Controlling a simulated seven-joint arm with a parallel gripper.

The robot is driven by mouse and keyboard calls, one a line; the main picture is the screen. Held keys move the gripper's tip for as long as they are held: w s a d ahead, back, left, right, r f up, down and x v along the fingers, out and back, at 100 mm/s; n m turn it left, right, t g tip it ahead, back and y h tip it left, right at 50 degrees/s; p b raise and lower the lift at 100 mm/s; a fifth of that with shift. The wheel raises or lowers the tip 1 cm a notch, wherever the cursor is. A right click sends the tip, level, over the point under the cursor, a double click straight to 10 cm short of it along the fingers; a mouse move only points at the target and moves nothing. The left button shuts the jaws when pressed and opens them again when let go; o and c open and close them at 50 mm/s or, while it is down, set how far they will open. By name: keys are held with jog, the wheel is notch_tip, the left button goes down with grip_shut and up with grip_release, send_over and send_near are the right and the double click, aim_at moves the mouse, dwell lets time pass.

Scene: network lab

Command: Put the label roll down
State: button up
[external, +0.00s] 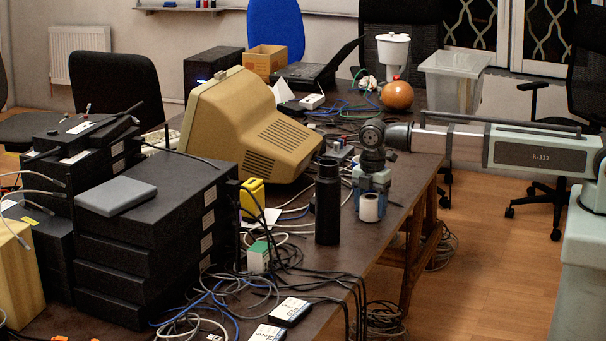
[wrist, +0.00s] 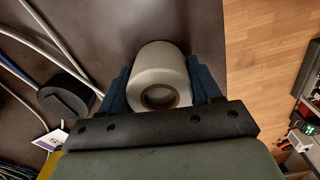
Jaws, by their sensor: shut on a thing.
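The label roll (external: 370,207) is a small white roll, held at the lower end of my gripper (external: 371,190), by the right edge of the dark table (external: 408,190). In the wrist view the white label roll (wrist: 154,68) sits between the two blue fingers of my gripper (wrist: 160,88), with its cardboard core facing the camera. The fingers are shut on its sides. The table surface lies beneath it; I cannot tell whether the roll touches it.
A black cylinder (external: 327,200) stands just left of my gripper; a round black top (wrist: 65,98) shows left of the roll in the wrist view. Cables (external: 290,225) and a beige monitor (external: 250,125) lie further left. The table's right edge is close, with floor beyond.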

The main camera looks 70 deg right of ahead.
aim_at(371, 197)
jog(key=shift+f, duration=0.15)
jog(key=o, duration=1.1)
jog(key=shift+o, duration=0.2)
notch_tip(371, 197, up, 12)
jog(key=shift+r, duration=0.15)
dwell(0.4)
